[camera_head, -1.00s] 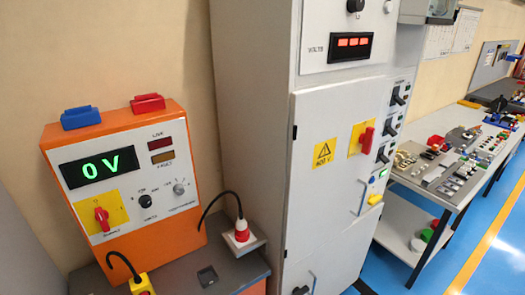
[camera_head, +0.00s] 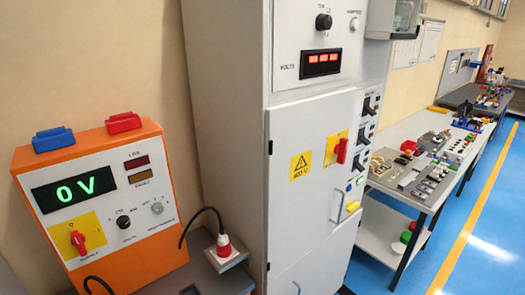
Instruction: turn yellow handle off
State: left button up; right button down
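A red handle on a yellow plate (camera_head: 342,150) is on the right side of the grey cabinet door (camera_head: 305,220), and it points up and down. A second red rotary handle (camera_head: 78,241) sits on a yellow plate (camera_head: 95,228) on the orange box's front panel, also roughly upright. A small yellow part (camera_head: 353,207) shows low on the cabinet's right edge, below a green-lit button; its kind is too small to tell. Neither of my grippers is in view.
The orange box (camera_head: 165,232) shows "0 V" on its display. A red and white plug (camera_head: 223,246) with a black cable stands beside it. Blue floor (camera_head: 480,250) is free at right.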

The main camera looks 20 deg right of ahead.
aim_at(351, 208)
jog(key=z, duration=1.25)
jog(key=k, duration=0.55)
jog(key=z, duration=0.6)
jog(key=i, duration=1.55)
jog(key=u, duration=0.45)
